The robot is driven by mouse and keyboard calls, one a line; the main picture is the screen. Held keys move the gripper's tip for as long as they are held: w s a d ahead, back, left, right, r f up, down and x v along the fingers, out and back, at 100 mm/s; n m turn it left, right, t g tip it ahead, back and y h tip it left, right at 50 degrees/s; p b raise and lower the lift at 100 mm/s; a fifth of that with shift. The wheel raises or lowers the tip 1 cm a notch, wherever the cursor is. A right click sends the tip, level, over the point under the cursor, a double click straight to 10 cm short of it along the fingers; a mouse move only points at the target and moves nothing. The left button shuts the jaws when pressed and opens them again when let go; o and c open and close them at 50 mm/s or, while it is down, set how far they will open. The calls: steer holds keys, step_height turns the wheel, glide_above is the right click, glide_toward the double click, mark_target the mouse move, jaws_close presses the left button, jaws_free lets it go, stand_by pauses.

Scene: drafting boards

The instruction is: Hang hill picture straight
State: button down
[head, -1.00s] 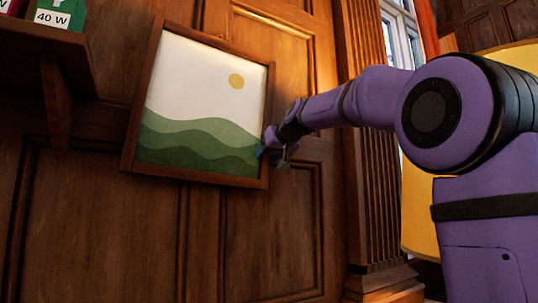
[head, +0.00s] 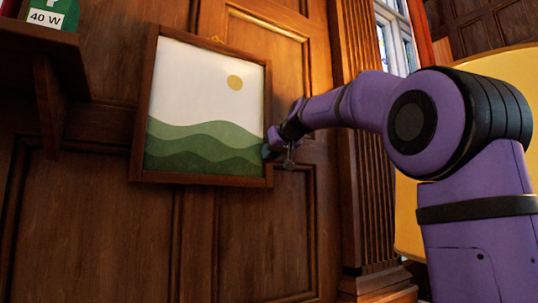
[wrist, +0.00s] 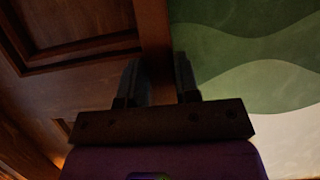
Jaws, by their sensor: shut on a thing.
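The hill picture (head: 203,105) hangs on the wood-panelled wall in the head view, with green hills, a pale sky and a yellow sun in a brown frame. Its right side looks nearly upright, and its bottom edge runs slightly down to the right in this angled view. My gripper (head: 268,151) is at the lower part of the frame's right side. In the wrist view, the fingers of my gripper (wrist: 158,75) sit on either side of the frame edge, shut on it, with the hills (wrist: 245,60) beside them. The finger contact itself is dark.
A dark wooden shelf (head: 45,45) juts out at the upper left, with a green and white box (head: 52,14) marked 40 W on it. A fluted wooden column (head: 358,160) stands to the right of the picture, near a window and a yellow surface (head: 409,225).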

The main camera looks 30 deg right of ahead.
steer(key=c, duration=0.8)
jaws_free()
steer(key=shift+c, duration=0.2)
steer(key=v, duration=1)
steer(key=shift+s+r, duration=0.2)
steer(key=shift+s, duration=0.15)
steer(key=s+a+f+g, duration=0.2)
steer(key=s+a+f, duration=0.2)
steer(key=s+f, duration=0.5)
steer(key=s+a+f+g, duration=0.3)
steer(key=s+f, duration=0.6)
steer(key=f, duration=1)
steer(key=s+a+f+g, duration=0.3)
steer(key=s+a+f, duration=0.3)
steer(key=f, duration=0.8)
steer(key=s, duration=0.3)
steer(key=shift+f, duration=0.15)
